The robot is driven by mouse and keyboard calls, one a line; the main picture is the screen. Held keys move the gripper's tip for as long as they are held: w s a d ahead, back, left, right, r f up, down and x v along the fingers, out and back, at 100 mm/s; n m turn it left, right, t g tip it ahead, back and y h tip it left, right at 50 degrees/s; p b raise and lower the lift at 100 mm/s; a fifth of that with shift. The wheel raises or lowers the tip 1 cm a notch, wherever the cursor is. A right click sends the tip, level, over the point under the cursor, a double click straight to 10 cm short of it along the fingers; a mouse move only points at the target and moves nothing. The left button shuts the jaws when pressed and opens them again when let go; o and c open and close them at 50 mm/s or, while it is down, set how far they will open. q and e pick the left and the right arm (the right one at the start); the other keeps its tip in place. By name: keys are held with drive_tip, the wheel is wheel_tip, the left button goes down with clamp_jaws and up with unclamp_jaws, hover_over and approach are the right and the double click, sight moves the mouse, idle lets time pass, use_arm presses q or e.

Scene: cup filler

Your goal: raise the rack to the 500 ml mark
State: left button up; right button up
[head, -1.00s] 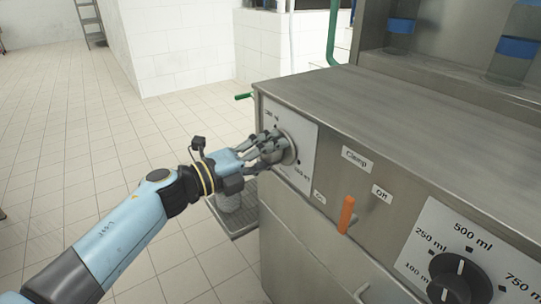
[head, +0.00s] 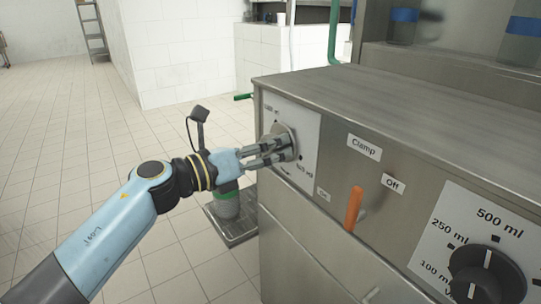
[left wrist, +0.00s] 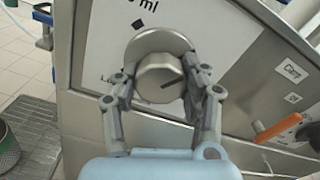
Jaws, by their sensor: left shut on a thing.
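A round grey metal knob (left wrist: 160,78) sits on a white dial plate (left wrist: 222,28) on the left end of the steel machine's front. In the left wrist view my left gripper (left wrist: 158,90) has one finger on each side of the knob and is shut on it. A dark pointer line on the knob slants up to the right in that view. In the head view my left gripper (head: 272,150) covers part of the knob (head: 284,142). The dial's marks are small or partly hidden there. No rack can be made out for certain. My right gripper is not in view.
An orange lever (head: 353,207) stands right of the dial, near labels Clamp (head: 364,147) and Off (head: 393,184). A black knob (head: 488,272) on a volume dial lies at the lower right. Blue-banded bottles stand behind.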

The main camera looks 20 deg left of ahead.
use_arm(q)
drive_tip(key=m+b, duration=0.1)
drive_tip(key=m, duration=0.1)
drive_tip(key=m+b, duration=0.3)
drive_tip(key=m, duration=0.1)
drive_tip(key=shift+f, duration=0.4)
drive_tip(key=shift+m+b, duration=0.5)
drive_tip(key=shift+m, duration=0.2)
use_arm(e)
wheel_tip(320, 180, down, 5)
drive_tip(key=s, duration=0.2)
use_arm(q)
drive_tip(key=m+b, duration=0.3)
drive_tip(key=shift+a+m, duration=0.1)
drive_tip(key=shift+m, duration=0.2)
drive_tip(key=m+b, duration=0.2)
drive_tip(key=shift+m, duration=0.4)
drive_tip(key=shift+r, duration=0.1)
drive_tip(key=shift+m+b, duration=0.5)
drive_tip(key=shift+r, duration=0.15)
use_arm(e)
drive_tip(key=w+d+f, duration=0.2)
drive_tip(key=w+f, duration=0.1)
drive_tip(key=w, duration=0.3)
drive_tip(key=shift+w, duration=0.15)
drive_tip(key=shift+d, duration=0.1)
use_arm(q)
drive_tip(key=o, duration=1.2)
drive_tip(key=shift+r, duration=0.1)
